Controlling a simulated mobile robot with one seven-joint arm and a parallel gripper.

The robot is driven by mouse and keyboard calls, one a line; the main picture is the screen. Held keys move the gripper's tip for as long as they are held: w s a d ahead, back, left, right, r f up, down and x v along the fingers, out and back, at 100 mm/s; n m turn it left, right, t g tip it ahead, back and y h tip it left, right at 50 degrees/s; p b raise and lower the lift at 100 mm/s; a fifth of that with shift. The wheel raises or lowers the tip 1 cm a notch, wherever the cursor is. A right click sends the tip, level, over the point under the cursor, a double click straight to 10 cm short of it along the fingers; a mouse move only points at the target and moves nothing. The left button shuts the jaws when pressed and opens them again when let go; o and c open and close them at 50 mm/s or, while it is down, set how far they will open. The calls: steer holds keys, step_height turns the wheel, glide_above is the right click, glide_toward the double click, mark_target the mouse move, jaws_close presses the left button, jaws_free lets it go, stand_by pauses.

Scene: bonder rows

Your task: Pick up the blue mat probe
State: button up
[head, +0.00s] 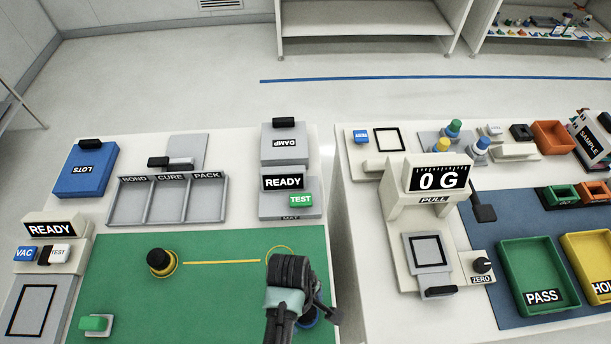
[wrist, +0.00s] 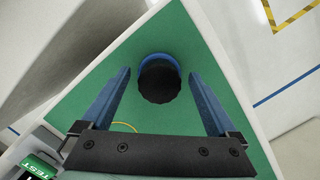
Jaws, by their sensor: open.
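The blue mat probe (wrist: 160,80), a black knob with a blue rim, stands on the green mat (wrist: 150,40) in the wrist view. It lies between the tips of my open gripper (wrist: 159,74), with a gap to each blue finger. The fingers touch nothing, and how far above the mat they are is hard to tell. In the head view my gripper (head: 292,285) is over the right part of the mat (head: 215,300). Only a bit of the blue probe (head: 310,319) shows behind it; the rest is hidden.
A black and yellow probe (head: 162,262) stands on the mat to the left, with a yellow line running right from it. The READY/TEST unit (head: 290,200) stands behind my gripper. A gap separates the right-hand table.

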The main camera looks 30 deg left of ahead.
jaws_close()
stand_by(0.5)
steer(key=shift+r, duration=0.15)
